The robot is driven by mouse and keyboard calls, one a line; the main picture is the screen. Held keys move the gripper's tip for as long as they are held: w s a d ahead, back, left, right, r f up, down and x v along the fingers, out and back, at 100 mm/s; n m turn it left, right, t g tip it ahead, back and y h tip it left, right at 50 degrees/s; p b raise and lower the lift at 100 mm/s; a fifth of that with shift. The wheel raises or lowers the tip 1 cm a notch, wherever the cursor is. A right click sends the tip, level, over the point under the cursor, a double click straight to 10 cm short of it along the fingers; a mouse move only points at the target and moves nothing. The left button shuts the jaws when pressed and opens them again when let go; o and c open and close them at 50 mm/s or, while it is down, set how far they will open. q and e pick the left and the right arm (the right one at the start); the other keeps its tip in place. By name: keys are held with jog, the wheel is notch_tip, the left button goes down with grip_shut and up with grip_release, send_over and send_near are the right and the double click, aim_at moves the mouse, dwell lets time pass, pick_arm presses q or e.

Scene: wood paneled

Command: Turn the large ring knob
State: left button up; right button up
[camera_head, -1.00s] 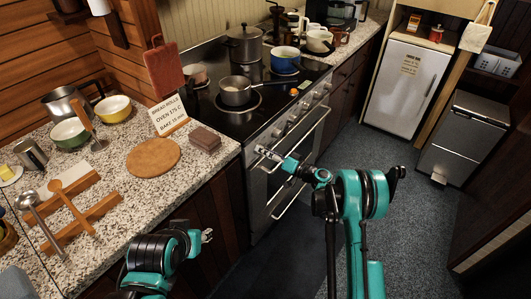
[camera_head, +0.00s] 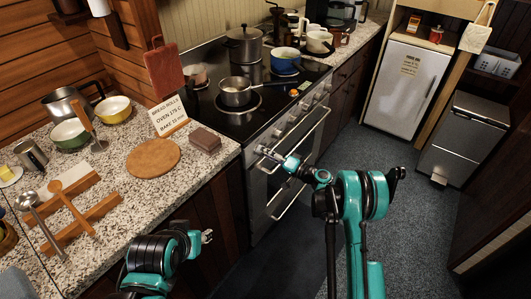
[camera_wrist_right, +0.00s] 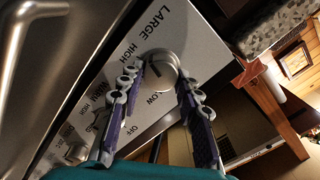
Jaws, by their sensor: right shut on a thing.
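The large ring knob (camera_wrist_right: 160,70) is a round silver knob on the stove's front panel, with "LARGE", "HIGH", "LOW" and "OFF" printed around it. My right gripper (camera_wrist_right: 161,76) is shut on it, one finger on each side. A dark mark shows on the knob's face; its exact setting is hard to read. In the head view my right gripper (camera_head: 268,155) is at the near end of the stove's front panel and hides the knob. My left gripper (camera_head: 207,237) is low in front of the counter, away from the stove; its jaws are too small to read.
The oven door with its long handle (camera_head: 300,150) lies just below the panel. A saucepan (camera_head: 236,93), a blue pot (camera_head: 285,61) and a tall pot (camera_head: 244,44) stand on the stove. A recipe card (camera_head: 168,116) stands on the counter.

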jog(key=shift+f+m, duration=0.15)
jog(key=shift+m, duration=3.65)
jog(key=o, duration=1.2)
jog(key=shift+c, duration=0.2)
jog(key=v, duration=1.2)
